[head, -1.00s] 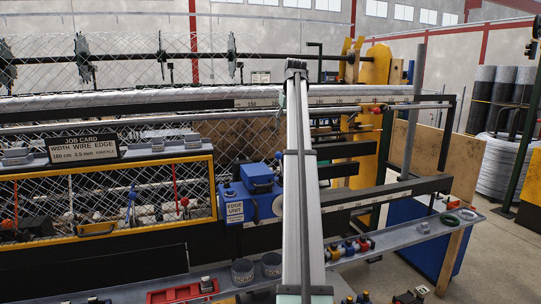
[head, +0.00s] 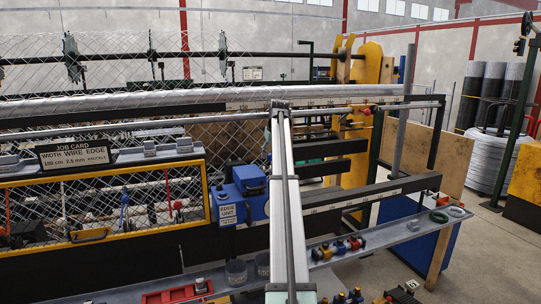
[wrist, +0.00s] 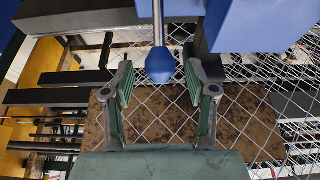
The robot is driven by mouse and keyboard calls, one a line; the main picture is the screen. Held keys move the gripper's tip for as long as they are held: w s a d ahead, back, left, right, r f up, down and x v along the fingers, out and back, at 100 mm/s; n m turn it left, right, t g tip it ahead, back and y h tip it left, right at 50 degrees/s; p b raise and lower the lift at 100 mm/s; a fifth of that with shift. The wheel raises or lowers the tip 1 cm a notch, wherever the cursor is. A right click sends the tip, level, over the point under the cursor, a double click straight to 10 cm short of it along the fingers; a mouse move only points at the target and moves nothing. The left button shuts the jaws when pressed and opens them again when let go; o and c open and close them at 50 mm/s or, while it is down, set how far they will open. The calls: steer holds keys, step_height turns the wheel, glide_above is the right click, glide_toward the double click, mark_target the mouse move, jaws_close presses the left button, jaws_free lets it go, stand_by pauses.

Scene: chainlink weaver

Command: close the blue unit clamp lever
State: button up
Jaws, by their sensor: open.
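The blue edge unit (head: 240,200) is mounted on the machine frame in the head view, partly behind a grey bar of mine. Its label reads "EDGE UNIT". In the wrist view, a metal lever rod with a blue knob (wrist: 160,66) hangs down from the blue housing (wrist: 262,22). My gripper (wrist: 159,80) is open, with one green-padded finger on each side of the knob. There is a visible gap on both sides, and the depth between knob and fingers is hard to judge. I cannot make out my gripper in the head view.
A wire mesh and a brown panel (wrist: 240,132) lie behind my fingers in the wrist view. A grey shelf (head: 385,238) with coloured knobs (head: 338,248), a red tray (head: 178,294) and cups (head: 236,272) runs below the unit. A yellow-framed guard (head: 110,232) stands to its left.

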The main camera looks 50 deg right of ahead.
steer(key=shift+x, duration=1.15)
jaws_close()
steer(key=shift+a, duration=0.15)
